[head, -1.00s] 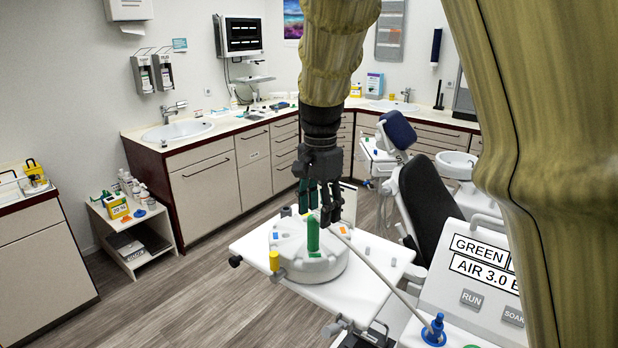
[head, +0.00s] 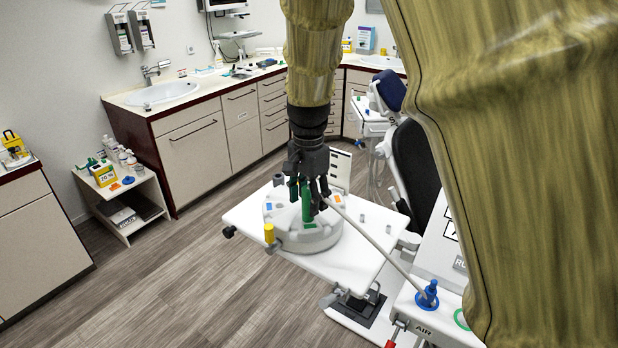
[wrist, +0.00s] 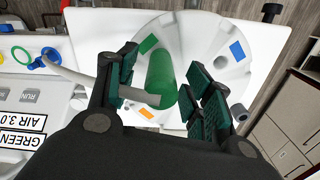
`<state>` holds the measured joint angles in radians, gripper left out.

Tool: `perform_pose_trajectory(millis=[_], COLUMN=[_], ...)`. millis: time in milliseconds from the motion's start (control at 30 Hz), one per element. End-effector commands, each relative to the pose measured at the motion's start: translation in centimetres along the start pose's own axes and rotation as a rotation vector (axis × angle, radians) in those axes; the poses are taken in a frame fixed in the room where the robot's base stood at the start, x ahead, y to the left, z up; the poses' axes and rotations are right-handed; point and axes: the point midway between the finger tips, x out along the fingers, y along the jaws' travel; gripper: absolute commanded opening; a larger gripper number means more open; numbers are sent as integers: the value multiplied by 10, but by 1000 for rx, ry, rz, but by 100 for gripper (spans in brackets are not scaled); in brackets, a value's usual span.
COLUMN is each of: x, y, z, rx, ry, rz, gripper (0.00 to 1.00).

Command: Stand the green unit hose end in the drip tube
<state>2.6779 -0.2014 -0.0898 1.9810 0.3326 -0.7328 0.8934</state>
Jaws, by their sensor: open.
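The green hose end (head: 307,212) is a green cylinder standing on a round white holder (head: 322,238) on the tray. A grey hose (head: 378,246) runs to it from the right; in the wrist view the hose (wrist: 88,80) meets the near end of the green cylinder (wrist: 160,75). My gripper (head: 307,194) is open, pointing down around its upper part. In the wrist view the fingers (wrist: 163,66) are on either side of it; contact is unclear. A short grey tube (wrist: 238,112) stands by the holder's back left; I cannot tell whether it is the drip tube.
A yellow peg (head: 269,233) stands at the holder's front left. Small grey pegs (head: 362,218) stand on the white tray (head: 345,268). The hose's other end is at a blue fitting (head: 428,296) on the unit at right. Orange and blue patches mark the holder.

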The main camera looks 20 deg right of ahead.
Motion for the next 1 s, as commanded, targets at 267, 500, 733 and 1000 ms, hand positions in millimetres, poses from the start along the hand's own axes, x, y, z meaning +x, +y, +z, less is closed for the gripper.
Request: perform_pose_trajectory(millis=[267,500,733,1000], x=[17,19,19,17], y=[0,0,0,-1], z=[1,1,1,1], rx=[-2,-2,-2,-2], ry=[0,0,0,0], rz=[0,0,0,0], gripper=[51,51,20,0])
